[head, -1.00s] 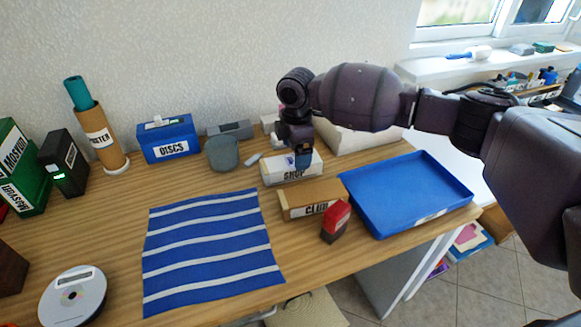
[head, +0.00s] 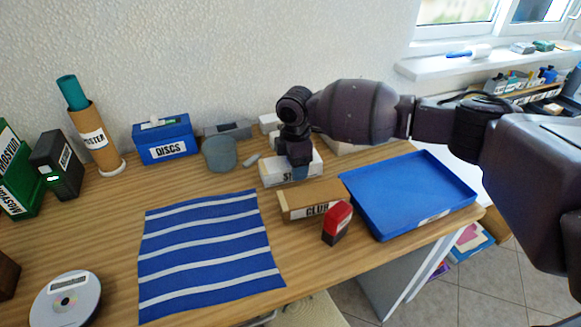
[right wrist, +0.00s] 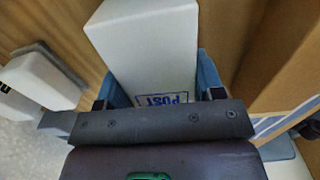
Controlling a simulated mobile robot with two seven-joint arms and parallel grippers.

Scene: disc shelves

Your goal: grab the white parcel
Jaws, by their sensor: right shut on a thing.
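The white parcel (head: 273,173) stands on the wooden table behind the cardboard box, its black front lettering partly covered by my right gripper. In the right wrist view the parcel (right wrist: 150,48) lies between the two blue fingers and shows a blue "POST" stamp. My right gripper (head: 300,173) reaches down onto it from above and is shut on it. It also shows in the right wrist view (right wrist: 160,95). I cannot tell whether the parcel is clear of the table. My left gripper is not in view.
The cardboard "CLUB" box (head: 312,198) and a red-topped stamp (head: 337,222) stand in front. A blue tray (head: 415,190) is at right, a striped mat (head: 208,250) at left. A blue "DISCS" box (head: 165,140) and grey items stand along the wall.

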